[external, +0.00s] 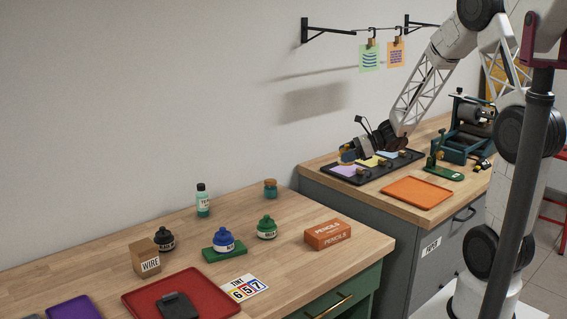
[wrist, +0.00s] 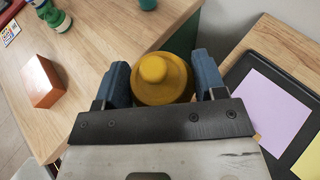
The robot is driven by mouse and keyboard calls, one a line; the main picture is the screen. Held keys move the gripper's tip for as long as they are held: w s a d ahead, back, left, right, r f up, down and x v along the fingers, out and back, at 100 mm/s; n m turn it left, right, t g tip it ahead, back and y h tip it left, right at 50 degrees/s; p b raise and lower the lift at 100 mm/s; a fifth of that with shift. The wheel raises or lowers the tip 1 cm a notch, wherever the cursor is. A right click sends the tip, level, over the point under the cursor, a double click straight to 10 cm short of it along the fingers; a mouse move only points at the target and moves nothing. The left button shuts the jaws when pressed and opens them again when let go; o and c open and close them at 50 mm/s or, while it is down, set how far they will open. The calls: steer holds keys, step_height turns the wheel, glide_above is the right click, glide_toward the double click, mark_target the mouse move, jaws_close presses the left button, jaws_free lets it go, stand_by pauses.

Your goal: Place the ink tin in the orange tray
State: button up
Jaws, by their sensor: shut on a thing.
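A yellow round tin with a knobbed lid, which I take as the ink tin (wrist: 165,88), sits between the two blue fingers of my gripper (wrist: 162,80). My gripper is shut on it. In the external view my gripper (external: 350,153) is at the left end of the black tray, and only a small yellow part of the tin (external: 347,157) shows. From the wrist view, the tin is over the gap between the two counters, off any surface. The flat orange tray (external: 416,192) lies empty on the right counter, to the right of and nearer than my gripper. It is out of the wrist view.
The black tray (external: 333,174) holds coloured paper sheets, behind the orange tray. A green stand (external: 443,172) and a teal press (external: 457,148) are beyond it. The left counter holds an orange pencils box (external: 327,234), several lidded pots, a bottle and a red tray (external: 213,285).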

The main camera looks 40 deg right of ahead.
steer(key=s+d+m+t+h, duration=0.2)
steer(key=s+d+m, duration=0.1)
steer(key=s+d, duration=0.7)
steer(key=m+t+h, duration=0.2)
steer(key=h, duration=0.1)
glide_above(416, 189)
steer(key=shift+f, duration=0.45)
steer(key=shift+w+f, duration=0.1)
steer(key=shift+f, duration=1.9)
steer(key=shift+f, duration=2)
steer(key=shift+f, duration=0.15)
